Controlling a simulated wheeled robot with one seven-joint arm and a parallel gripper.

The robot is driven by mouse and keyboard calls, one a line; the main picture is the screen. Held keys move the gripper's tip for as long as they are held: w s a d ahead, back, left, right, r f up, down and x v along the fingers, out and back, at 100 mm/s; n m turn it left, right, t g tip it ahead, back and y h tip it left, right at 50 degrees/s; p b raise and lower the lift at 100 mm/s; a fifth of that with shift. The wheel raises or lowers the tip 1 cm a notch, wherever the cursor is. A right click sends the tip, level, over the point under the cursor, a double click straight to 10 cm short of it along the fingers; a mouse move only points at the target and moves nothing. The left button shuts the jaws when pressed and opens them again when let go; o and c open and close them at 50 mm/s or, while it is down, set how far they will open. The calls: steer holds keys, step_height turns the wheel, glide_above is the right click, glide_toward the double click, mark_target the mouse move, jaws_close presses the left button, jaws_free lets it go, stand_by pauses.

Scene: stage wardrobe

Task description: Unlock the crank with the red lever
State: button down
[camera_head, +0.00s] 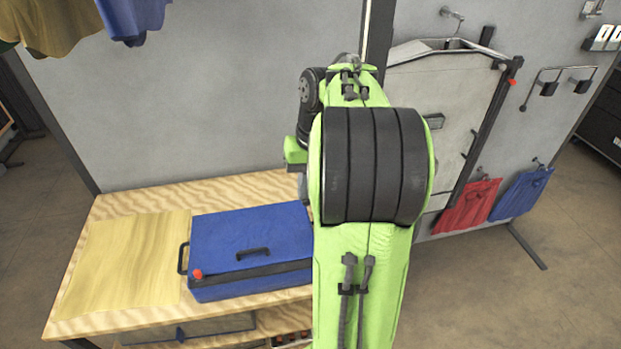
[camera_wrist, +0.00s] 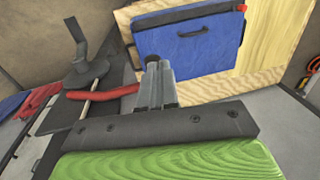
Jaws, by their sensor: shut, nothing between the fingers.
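In the wrist view, the red lever (camera_wrist: 104,92) sticks out sideways from the base of a dark crank (camera_wrist: 84,74). The crank's handle stands up from its round hub at the left. My gripper (camera_wrist: 154,66) is shut and empty. Its fingers are just right of the lever's free end; I cannot tell whether they touch it. In the head view my green arm hides the crank, the lever and my gripper.
A blue case (camera_head: 250,238) lies on a wooden table (camera_head: 240,187) left of my arm. A grey wall panel with hooks stands behind. Red (camera_head: 468,206) and blue (camera_head: 522,193) bags hang at the right.

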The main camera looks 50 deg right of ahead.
steer(key=shift+w+a+f, duration=0.15)
steer(key=shift+a+f, duration=0.05)
steer(key=shift+f, duration=0.3)
steer(key=shift+r, duration=0.15)
steer(key=shift+r+p, duration=0.75)
steer(key=shift+p, duration=0.15)
steer(key=shift+r+p, duration=0.35)
steer(key=shift+p, duration=0.05)
steer(key=w+a+r+p, duration=0.1)
steer(key=a+r+p, duration=0.1)
steer(key=r, duration=0.4)
steer(key=w+a+r+p, duration=0.2)
steer(key=r, duration=0.4)
steer(key=shift+a, duration=0.25)
steer(key=shift+r, duration=0.1)
